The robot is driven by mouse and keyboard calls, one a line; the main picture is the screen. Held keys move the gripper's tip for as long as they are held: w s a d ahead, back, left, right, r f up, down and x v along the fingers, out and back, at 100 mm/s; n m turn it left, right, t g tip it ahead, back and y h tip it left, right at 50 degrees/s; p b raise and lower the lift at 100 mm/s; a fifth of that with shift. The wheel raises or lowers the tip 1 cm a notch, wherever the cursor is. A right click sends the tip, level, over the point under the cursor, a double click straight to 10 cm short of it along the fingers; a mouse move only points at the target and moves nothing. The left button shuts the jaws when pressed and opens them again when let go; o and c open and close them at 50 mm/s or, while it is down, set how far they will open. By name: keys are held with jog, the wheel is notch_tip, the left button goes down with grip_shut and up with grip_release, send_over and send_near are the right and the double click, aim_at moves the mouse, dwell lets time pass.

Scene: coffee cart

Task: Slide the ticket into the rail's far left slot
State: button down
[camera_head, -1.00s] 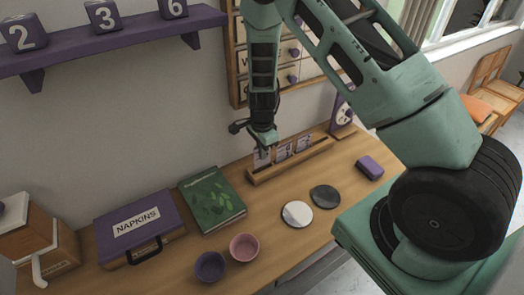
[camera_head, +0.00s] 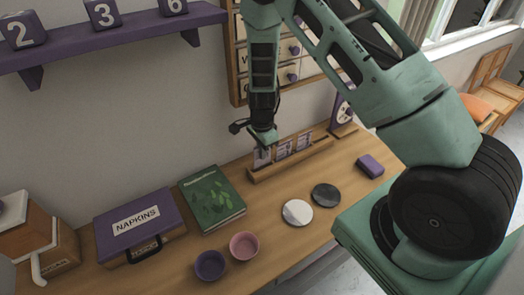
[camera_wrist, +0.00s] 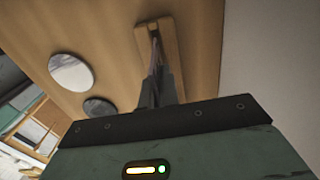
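The wooden ticket rail (camera_head: 290,160) stands on the counter near the wall. It also shows in the wrist view (camera_wrist: 172,42). My gripper (camera_head: 264,146) points down over the rail's left end. In the wrist view its fingers (camera_wrist: 158,84) are close together on a thin card. This ticket (camera_head: 262,158) stands upright at the left end, its lower edge at or in the far left slot. The exact seating depth is hidden. Two other tickets, a middle one (camera_head: 284,151) and a right one (camera_head: 304,142), stand in the rail to the right.
A green book (camera_head: 212,198) and a purple napkins box (camera_head: 140,222) lie to the left. A white disc (camera_head: 297,212) and a dark disc (camera_head: 326,195) lie in front of the rail. A clock (camera_head: 343,112) stands beyond its right end. Two bowls are near the front.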

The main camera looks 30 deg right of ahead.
aim_at(262, 165)
jog(key=shift+f, duration=0.25)
jog(key=shift+f+b, duration=0.4)
jog(key=shift+f, duration=0.3)
jog(key=shift+f+b, duration=0.35)
jog(key=shift+b, duration=0.15)
jog(key=shift+f, duration=0.2)
jog(key=c, duration=1.6)
grip_release()
